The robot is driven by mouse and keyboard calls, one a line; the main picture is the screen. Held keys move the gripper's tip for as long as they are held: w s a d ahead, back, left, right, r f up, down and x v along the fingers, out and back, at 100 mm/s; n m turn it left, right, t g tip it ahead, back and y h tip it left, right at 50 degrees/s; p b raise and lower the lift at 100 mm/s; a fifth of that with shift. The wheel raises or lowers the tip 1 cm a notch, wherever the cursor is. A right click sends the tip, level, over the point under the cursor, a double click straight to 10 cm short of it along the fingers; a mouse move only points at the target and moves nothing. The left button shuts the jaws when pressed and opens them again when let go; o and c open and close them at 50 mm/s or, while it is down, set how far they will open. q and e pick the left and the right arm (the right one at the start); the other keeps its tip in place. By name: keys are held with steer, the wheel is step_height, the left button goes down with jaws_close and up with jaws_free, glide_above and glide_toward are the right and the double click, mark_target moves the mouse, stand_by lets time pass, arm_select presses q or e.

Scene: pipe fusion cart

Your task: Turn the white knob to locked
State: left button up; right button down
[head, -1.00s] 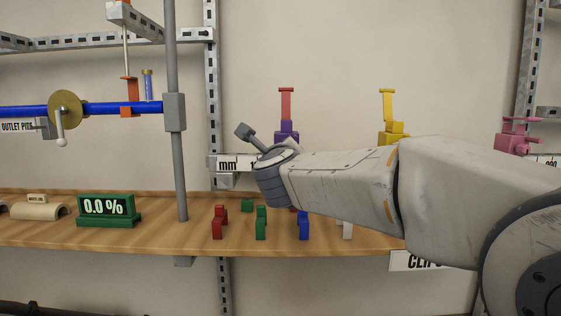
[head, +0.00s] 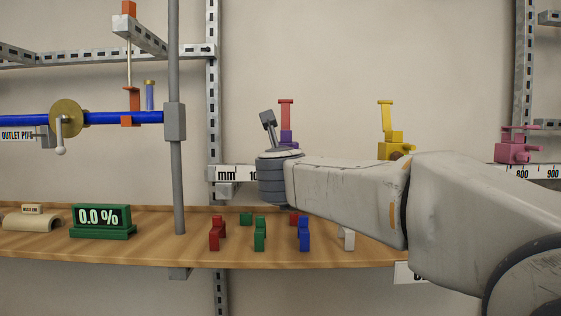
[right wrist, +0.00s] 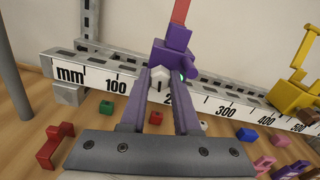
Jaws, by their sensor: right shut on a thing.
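The white knob (right wrist: 158,82) shows in the right wrist view on the front of a purple clamp (right wrist: 172,58), with a small dark mark on its face. My right gripper (right wrist: 158,77) is shut on the knob, one finger at each side. A small green spot (right wrist: 183,76) shows beside the right finger. In the head view the purple clamp (head: 288,138) stands on the ruled rail behind my right wrist, which hides the knob and the fingers. I cannot read a lock setting on the knob. My left gripper is not in view.
A yellow clamp (head: 390,145) and a pink clamp (head: 517,148) stand farther right on the ruled rail (right wrist: 225,105). Several small coloured clips, including a red one (head: 217,233), stand on the wooden shelf (head: 160,250) below. A green 0.0 % display (head: 103,220) and a grey post (head: 176,170) are left.

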steer(key=shift+f, duration=0.1)
steer(key=c, duration=0.6)
jaws_free()
steer(key=shift+c, duration=0.2)
steer(key=shift+s, duration=0.1)
steer(key=s+p, duration=0.1)
steer(key=s, duration=0.9)
steer(key=shift+s, duration=0.15)
